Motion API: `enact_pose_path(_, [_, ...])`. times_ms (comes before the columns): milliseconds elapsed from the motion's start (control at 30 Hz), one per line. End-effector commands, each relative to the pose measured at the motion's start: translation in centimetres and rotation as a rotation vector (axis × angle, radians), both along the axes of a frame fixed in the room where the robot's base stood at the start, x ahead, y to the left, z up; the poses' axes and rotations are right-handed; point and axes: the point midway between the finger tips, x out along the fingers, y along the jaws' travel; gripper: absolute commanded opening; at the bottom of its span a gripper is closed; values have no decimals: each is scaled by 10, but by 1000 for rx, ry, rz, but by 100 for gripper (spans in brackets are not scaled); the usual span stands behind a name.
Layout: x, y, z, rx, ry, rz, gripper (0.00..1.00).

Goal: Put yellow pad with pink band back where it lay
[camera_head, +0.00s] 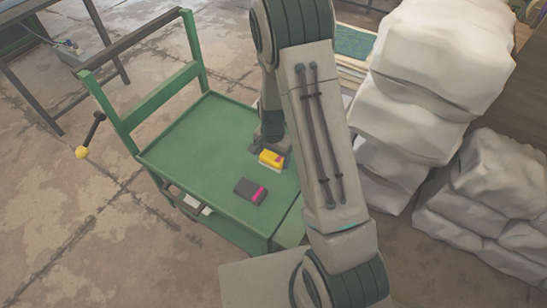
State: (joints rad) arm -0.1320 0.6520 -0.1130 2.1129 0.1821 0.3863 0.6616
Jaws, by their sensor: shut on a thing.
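The yellow pad with a pink band (271,158) is at the right part of the green cart top. A pale edge shows along its lower side. My gripper (266,148) points down at the pad's far edge and is shut on it. My arm hides part of the gripper and the fingers are small, so I cannot tell whether the pad touches the cart top or is just above it. A dark grey pad with a pink band (249,190) lies apart from it on the cart top, nearer to me.
The green cart (190,145) has a bare top left of the pads and a raised handle frame at its far left. Stacked white sacks (430,70) stand right of my arm. A dark table (60,50) is at upper left.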

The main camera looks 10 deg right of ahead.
Motion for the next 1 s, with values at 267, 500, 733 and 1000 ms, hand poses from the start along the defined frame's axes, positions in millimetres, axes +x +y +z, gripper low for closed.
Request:
enact_pose_path(267, [49, -13, -31, 1, -1, 2, 55])
enact_pose_path(500, [55, -15, -44, 0, 1, 4, 55])
enact_pose_path(733, [55, -16, -74, 0, 1, 3, 55])
enact_pose_path(1000, [55, -15, -76, 0, -1, 4, 55])
